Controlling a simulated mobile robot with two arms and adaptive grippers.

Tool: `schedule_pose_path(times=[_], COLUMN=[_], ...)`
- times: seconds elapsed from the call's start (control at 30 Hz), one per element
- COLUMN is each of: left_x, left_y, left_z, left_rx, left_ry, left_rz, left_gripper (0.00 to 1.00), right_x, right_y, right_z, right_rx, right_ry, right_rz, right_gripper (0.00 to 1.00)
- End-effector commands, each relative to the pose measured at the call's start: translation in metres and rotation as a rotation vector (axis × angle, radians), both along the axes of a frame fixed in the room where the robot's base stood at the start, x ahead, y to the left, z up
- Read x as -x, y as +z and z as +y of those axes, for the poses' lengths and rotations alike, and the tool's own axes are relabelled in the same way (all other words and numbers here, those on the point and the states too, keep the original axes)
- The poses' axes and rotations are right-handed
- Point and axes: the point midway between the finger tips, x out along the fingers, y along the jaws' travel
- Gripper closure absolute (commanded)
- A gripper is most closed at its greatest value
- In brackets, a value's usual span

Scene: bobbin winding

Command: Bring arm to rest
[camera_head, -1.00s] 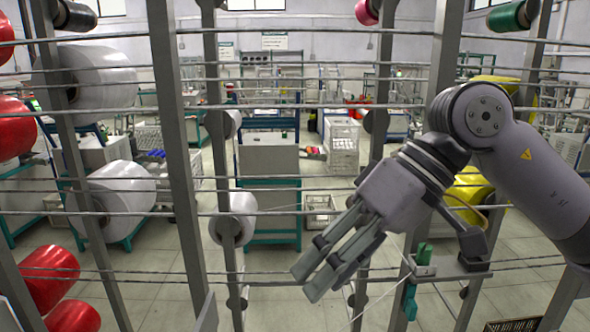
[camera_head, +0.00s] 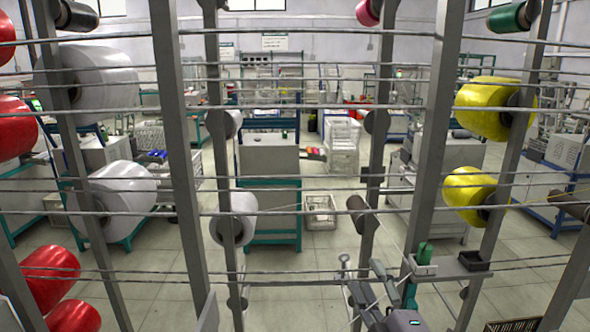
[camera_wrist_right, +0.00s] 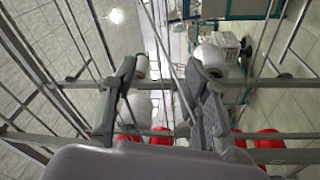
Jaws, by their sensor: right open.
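My right gripper (camera_head: 367,277) is low in the head view, at the bottom edge right of centre. It is beside the upright frame posts and just left of the small ledge with a green piece. In the right wrist view its two fingers (camera_wrist_right: 160,68) are spread apart with nothing held between them. Thin rods and bobbins show beyond the fingers. Most of my right arm is out of the head view. My left gripper is in neither view.
Rack posts (camera_head: 178,150) and thin horizontal rods cross the head view. White (camera_head: 122,188), red (camera_head: 48,278) and yellow bobbins (camera_head: 468,186) sit on the rack. A small ledge (camera_head: 450,268) holds a green piece and a dark box. Workbenches stand behind on open floor.

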Motion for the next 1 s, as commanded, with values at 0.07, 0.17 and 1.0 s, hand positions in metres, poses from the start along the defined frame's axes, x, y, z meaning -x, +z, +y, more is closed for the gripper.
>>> schedule_pose_path(times=[0.07,0.17,1.0], left_x=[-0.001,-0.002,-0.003], left_y=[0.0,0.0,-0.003], left_z=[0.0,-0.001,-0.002], left_rx=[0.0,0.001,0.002], left_ry=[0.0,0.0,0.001], left_rz=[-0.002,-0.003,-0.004], left_gripper=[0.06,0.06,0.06], right_x=[0.015,0.046,0.261], right_y=[-0.059,-0.127,-0.373], right_z=[-0.018,-0.037,-0.067], right_rx=[-0.153,-0.336,-0.873], right_ry=[-0.059,-0.154,-0.771], right_rz=[0.223,0.485,1.383], right_gripper=[0.58,0.58,0.58])
